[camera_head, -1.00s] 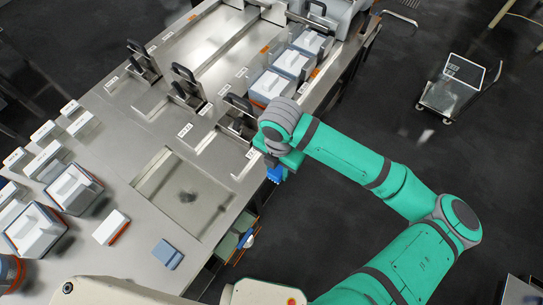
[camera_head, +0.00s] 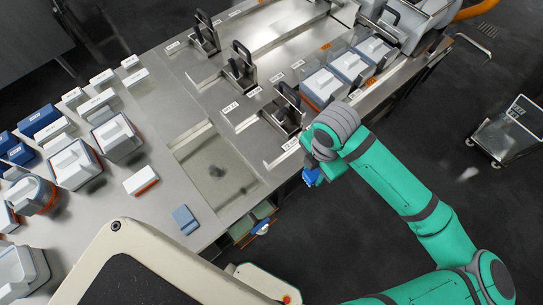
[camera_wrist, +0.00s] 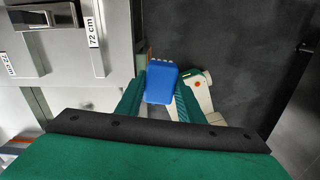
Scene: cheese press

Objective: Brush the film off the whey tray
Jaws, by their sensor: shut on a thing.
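The whey tray appears to be the shallow rectangular recess (camera_head: 238,178) in the steel bench, with a small dark smudge (camera_head: 217,171) on its floor. My gripper (camera_wrist: 160,92) is shut on a blue block-like tool (camera_wrist: 161,82), probably the brush, with pale tips along its far edge. The tool also shows in the head view (camera_head: 312,177), beyond the bench's front edge and right of the tray, not touching the tray. My arm partly hides the gripper in the head view.
Upright black-handled clamps (camera_head: 240,68) stand behind the tray. Grey-white boxes (camera_head: 325,88) line the bench at the right. A white block (camera_head: 141,180) and a blue-grey block (camera_head: 186,219) lie left of the tray. A cart (camera_head: 508,132) stands on the open floor at right.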

